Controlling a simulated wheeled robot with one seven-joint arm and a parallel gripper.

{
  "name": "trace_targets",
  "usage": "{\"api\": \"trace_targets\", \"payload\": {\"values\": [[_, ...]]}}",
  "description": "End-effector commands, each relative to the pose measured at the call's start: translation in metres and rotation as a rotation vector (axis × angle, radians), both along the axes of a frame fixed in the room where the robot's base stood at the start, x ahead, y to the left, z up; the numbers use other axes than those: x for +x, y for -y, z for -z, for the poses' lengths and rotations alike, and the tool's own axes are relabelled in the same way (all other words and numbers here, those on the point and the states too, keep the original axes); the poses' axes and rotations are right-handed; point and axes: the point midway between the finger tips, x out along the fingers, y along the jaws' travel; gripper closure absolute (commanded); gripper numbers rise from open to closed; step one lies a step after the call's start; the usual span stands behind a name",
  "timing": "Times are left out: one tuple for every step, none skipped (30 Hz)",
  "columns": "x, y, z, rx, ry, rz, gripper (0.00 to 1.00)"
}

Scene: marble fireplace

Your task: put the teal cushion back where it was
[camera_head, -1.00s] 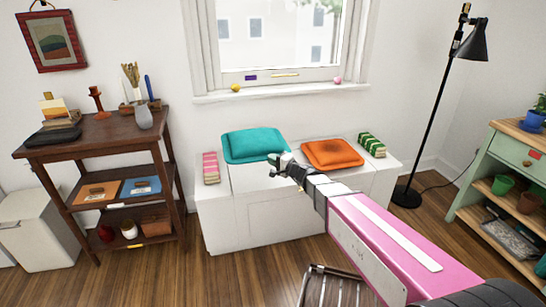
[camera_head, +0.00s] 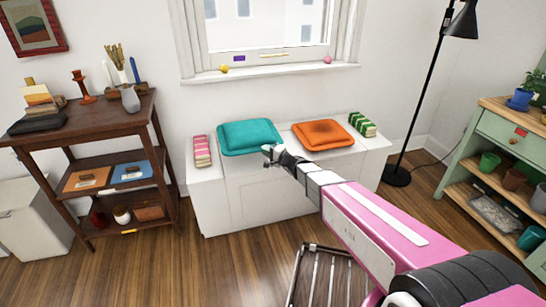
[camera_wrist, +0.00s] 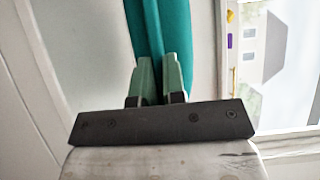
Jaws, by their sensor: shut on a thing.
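The teal cushion (camera_head: 250,136) is at the left part of the white bench top (camera_head: 284,172), under the window. My gripper (camera_head: 270,150) is shut on the cushion's near right edge. In the wrist view, the two green fingers (camera_wrist: 158,78) pinch the teal cloth (camera_wrist: 165,25), which runs up out of the picture. The cushion looks nearly flat over the bench. I cannot tell whether its underside fully rests on the lid.
An orange cushion (camera_head: 322,134) lies to the right on the bench. Pink-striped (camera_head: 202,151) and green-striped (camera_head: 362,125) bundles lie at its ends. A dark wood shelf (camera_head: 98,120) stands left, a black floor lamp (camera_head: 425,95) and green cabinet (camera_head: 505,135) right.

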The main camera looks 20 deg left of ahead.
Motion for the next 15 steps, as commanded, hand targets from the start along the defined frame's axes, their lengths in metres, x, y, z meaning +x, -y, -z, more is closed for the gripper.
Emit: {"api": "trace_targets", "payload": {"values": [[0.013, 0.004, 0.008, 0.001, -0.001, 0.001, 1.00], [0.018, 0.007, 0.012, 0.001, -0.001, 0.001, 1.00], [0.026, 0.010, 0.016, 0.001, -0.001, 0.002, 1.00], [0.031, 0.013, 0.020, 0.001, -0.001, 0.002, 1.00], [0.036, 0.016, 0.024, 0.001, -0.001, 0.001, 1.00], [0.042, 0.019, 0.028, 0.001, 0.000, 0.000, 1.00], [0.047, 0.022, 0.031, 0.001, 0.000, 0.000, 1.00], [0.052, 0.024, 0.034, 0.001, 0.000, 0.001, 1.00], [0.057, 0.028, 0.037, 0.001, 0.000, 0.001, 1.00], [0.060, 0.029, 0.039, 0.001, 0.000, 0.000, 1.00], [0.063, 0.031, 0.041, 0.002, 0.001, 0.000, 1.00], [0.066, 0.033, 0.043, 0.002, 0.001, -0.001, 1.00], [0.067, 0.034, 0.045, 0.002, 0.000, -0.001, 1.00], [0.069, 0.035, 0.045, 0.002, 0.000, -0.001, 1.00], [0.070, 0.036, 0.046, 0.002, 0.000, -0.001, 1.00]]}}
